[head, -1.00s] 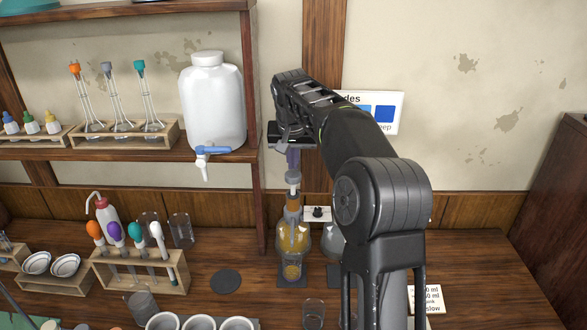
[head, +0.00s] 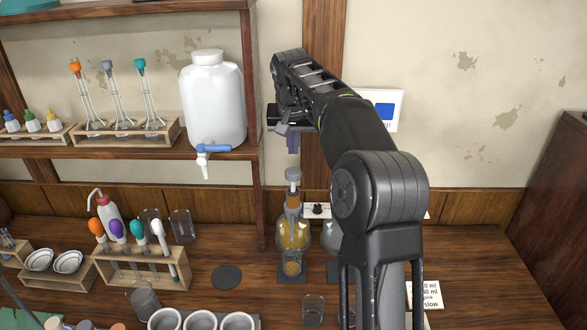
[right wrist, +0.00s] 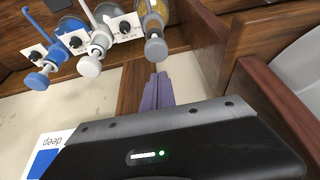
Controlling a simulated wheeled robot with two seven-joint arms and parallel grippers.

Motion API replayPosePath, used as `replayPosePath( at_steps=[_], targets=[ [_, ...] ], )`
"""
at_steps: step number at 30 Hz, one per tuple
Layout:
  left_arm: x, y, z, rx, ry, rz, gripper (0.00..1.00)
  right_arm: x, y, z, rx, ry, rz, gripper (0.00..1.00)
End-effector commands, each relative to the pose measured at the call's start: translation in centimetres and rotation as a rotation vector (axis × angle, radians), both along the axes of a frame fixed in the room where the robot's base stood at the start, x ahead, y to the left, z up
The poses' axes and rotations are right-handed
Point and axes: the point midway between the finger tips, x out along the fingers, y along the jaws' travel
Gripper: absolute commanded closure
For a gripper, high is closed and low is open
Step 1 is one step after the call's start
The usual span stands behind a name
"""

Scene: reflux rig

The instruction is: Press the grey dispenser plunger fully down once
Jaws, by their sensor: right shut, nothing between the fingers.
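The grey dispenser plunger (head: 293,174) stands upright on top of the dispenser over the amber flask (head: 293,236). A pale stem shows below its cap. In the right wrist view the grey plunger (right wrist: 155,47) is just beyond my fingertips. My right gripper (head: 293,146) is shut and empty, its purple fingers pointing down above the plunger with a clear gap. In the right wrist view the fingers (right wrist: 157,92) are together. My left gripper is not in view.
A white jug (head: 213,105) with a blue tap sits on the shelf to the left. A dark round pad (head: 226,277) lies on the bench.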

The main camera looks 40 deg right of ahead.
Motion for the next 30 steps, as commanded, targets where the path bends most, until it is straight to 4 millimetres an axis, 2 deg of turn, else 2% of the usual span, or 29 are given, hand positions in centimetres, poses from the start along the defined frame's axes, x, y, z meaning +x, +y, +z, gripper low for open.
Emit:
replayPosePath(
  at_steps=[3,9,30],
  targets=[
    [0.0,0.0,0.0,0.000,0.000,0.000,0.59,0.1,0.0,1.2,-0.001,-0.002,0.000,1.00],
    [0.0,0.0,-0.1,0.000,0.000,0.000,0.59,0.0,0.0,2.3,0.001,-0.001,-0.001,1.00],
    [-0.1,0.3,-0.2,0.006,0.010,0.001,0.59,0.0,0.0,2.3,0.001,-0.001,-0.001,1.00]
  ],
)
